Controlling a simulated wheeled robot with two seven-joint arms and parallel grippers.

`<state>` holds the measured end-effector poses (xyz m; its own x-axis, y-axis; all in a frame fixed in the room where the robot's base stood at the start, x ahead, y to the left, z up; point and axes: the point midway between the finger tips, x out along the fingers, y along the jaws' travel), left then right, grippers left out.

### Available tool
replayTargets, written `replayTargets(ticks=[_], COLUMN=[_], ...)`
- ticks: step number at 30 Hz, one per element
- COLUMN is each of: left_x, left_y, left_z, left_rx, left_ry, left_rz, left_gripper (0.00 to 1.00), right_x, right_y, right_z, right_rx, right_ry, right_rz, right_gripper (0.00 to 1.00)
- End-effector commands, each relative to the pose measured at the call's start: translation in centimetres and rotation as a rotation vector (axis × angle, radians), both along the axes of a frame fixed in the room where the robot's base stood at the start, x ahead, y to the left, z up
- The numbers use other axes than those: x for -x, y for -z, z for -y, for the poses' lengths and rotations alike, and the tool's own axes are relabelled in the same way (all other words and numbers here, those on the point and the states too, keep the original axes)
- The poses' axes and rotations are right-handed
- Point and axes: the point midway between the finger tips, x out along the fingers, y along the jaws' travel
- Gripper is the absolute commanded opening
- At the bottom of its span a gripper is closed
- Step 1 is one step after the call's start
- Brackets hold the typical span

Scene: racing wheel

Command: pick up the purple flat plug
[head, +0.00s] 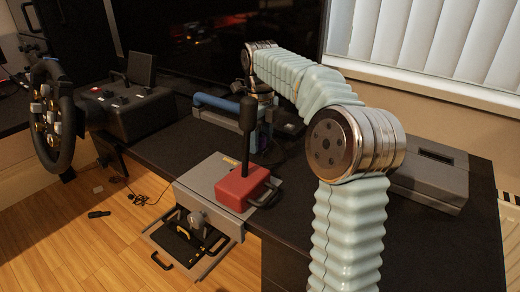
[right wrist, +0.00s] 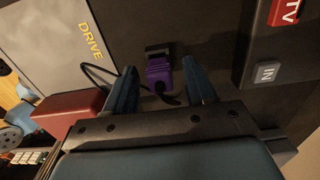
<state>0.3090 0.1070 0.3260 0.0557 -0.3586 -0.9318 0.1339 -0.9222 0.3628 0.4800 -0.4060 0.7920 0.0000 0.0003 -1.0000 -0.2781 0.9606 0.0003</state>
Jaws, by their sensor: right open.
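The purple flat plug (right wrist: 158,74) shows in the right wrist view, near the top middle, at a dark slot (right wrist: 158,50) in a dark surface. A black cable runs beside it. I cannot tell whether the plug sits in the slot. My right gripper (right wrist: 160,70) is open, with one blue finger on each side of the plug and gaps to both. In the head view my right gripper (head: 266,115) is down behind the red shifter box, partly hidden by its lever. I cannot make out the plug in the head view. My left gripper is not in view.
The red box (head: 238,188) with its upright black lever stands on a grey unit at the desk's front edge. A blue-handled device (head: 222,104) lies behind. A steering wheel (head: 50,115) is at left. A grey box (head: 430,175) is at right.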

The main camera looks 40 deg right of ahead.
Motion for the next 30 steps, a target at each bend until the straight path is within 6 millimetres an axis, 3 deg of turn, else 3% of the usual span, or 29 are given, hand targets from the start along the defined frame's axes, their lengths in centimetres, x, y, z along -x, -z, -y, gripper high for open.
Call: replayTargets(ticks=[7,17,25,30], left_x=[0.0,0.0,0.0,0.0], left_y=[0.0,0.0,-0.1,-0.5], left_z=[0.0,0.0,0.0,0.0], left_rx=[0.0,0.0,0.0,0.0], left_ry=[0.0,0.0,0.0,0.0], left_rz=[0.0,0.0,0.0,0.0], left_gripper=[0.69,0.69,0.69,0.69], right_x=[0.0,0.0,0.0,-0.1], right_y=[0.1,0.1,-0.1,-1.4], right_z=[0.0,0.0,0.0,0.0], right_rx=[0.0,0.0,0.0,0.001], right_ry=[0.0,0.0,0.0,0.0], right_rz=[0.0,0.0,0.0,0.001], right_gripper=[0.52,0.02,0.0,0.0])
